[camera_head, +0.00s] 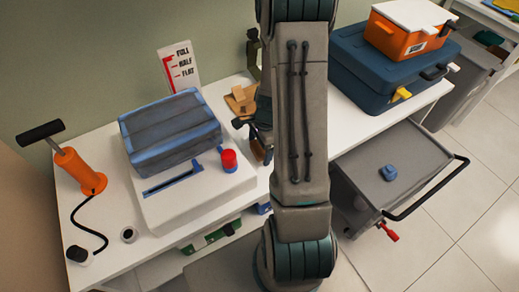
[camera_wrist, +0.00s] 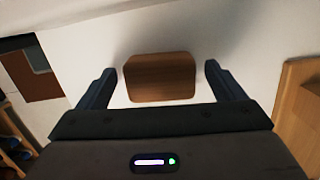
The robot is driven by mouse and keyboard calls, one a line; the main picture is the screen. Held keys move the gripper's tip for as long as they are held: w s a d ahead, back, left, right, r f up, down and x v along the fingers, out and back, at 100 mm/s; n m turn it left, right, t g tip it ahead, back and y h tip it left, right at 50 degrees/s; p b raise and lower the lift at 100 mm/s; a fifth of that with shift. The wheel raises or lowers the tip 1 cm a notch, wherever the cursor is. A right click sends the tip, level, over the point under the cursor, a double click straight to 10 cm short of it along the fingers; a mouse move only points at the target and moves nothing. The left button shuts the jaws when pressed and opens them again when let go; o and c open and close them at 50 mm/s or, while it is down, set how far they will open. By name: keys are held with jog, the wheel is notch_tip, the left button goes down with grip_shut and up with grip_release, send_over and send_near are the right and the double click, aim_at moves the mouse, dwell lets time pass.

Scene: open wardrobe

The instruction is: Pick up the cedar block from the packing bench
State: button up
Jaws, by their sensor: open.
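The cedar block (camera_wrist: 160,78) shows in the wrist view as a brown, grained wooden block with rounded corners on a white surface. My gripper (camera_wrist: 158,71) is open, with one dark finger on each side of the block. A strip of white surface shows between the block and each finger, so neither finger appears to touch it. The block's lower edge lies close to the gripper body. In the head view my arm covers the middle of the packing bench (camera_head: 115,160), and I cannot make out the block there for certain.
Tan wooden pieces (camera_head: 241,99) lie on the bench left of my arm. A white machine with a blue-grey bundle (camera_head: 170,130) and red button (camera_head: 229,160) stands further left, beside an orange pump (camera_head: 80,170). Blue and orange cases (camera_head: 375,75) stand right. A grey cart (camera_head: 400,165) stands in front.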

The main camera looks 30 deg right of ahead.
jog(key=shift+f, duration=0.1)
jog(key=c, duration=1.1)
